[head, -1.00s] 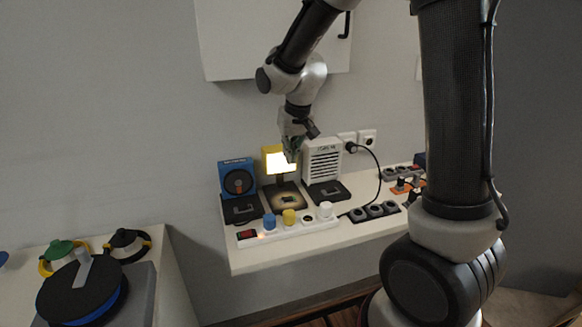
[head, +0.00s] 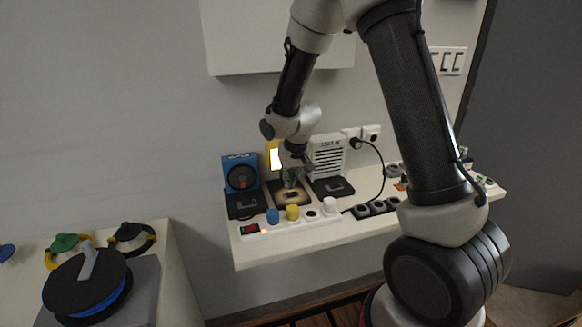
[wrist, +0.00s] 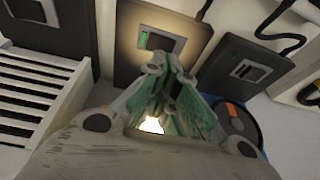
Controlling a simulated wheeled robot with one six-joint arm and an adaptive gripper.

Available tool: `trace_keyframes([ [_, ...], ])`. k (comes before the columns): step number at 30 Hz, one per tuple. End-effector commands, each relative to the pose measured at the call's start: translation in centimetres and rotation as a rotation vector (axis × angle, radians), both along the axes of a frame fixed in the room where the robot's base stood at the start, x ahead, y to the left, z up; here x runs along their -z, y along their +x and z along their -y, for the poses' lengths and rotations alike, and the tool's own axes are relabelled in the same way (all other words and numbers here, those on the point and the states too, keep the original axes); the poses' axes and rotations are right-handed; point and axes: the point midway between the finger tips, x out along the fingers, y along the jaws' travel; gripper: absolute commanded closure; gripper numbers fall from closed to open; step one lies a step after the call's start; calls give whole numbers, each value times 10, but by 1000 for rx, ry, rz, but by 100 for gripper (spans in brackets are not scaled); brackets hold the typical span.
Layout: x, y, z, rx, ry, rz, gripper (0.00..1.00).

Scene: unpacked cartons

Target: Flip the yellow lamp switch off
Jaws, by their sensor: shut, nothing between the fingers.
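The yellow lamp (head: 268,147) stands on the shelf against the wall with its panel lit. My wrist partly covers it in the head view. Its dark base plate (head: 279,203) lies in front of it, brightly lit. In the wrist view the base (wrist: 128,62) carries a rocker switch (wrist: 160,41) with a green mark at one end. The lamp's glow (wrist: 152,125) shows between my fingers. My gripper (head: 292,184) is shut and empty, low over the base. In the wrist view its green-sided fingertips (wrist: 168,60) are close to the switch; I cannot tell whether they touch it.
A blue fan (head: 240,173) with its own dark switch base (head: 246,204) stands left of the lamp. A white heater (head: 329,155) with another base (head: 333,187) stands to the right. A power strip (head: 312,221) with coloured plugs runs along the front. A cable (head: 384,172) hangs from the wall socket.

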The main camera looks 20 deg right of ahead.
Motion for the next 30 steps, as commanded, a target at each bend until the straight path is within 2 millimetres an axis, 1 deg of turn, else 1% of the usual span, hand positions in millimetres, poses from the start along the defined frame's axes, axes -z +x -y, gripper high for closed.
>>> trace_keyframes([
  [1, 6, -1, 0, -1, -2, -4, 100],
  [6, 14, 0, -2, 0, 0, -1, 100],
  [16, 15, 0, -2, 0, 0, 0, 100],
  [19, 23, -1, -1, 0, -1, -3, 100],
  [26, 22, -1, -1, 0, -1, -2, 100],
  [30, 22, -1, 4, 2, 0, -3, 100],
])
